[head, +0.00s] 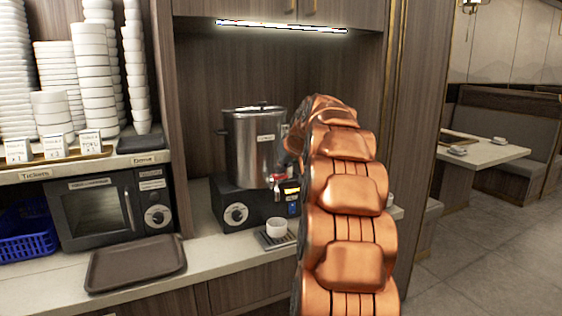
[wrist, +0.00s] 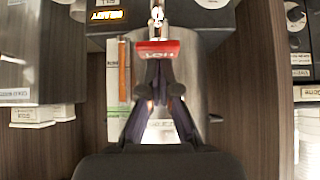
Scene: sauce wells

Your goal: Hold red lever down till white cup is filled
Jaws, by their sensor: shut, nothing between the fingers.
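The red lever (wrist: 158,50) is on the tap of the steel urn (head: 253,140). It also shows as a small red part in the head view (head: 274,180). My gripper (wrist: 158,78) is shut and empty in the wrist view, with its fingertips right at the lever's edge. I cannot tell whether they press on it. In the head view my copper arm hides most of the gripper. The white cup (head: 277,226) stands upright on the dark drip tray (head: 270,241), below the tap. I cannot see the liquid level inside it.
The urn stands on a black base with a dial (head: 236,215). A brown tray (head: 136,262) and a microwave (head: 108,208) are to the left. White bowls and cups (head: 88,60) are stacked on the shelf above. A blue basket (head: 24,236) is at the far left.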

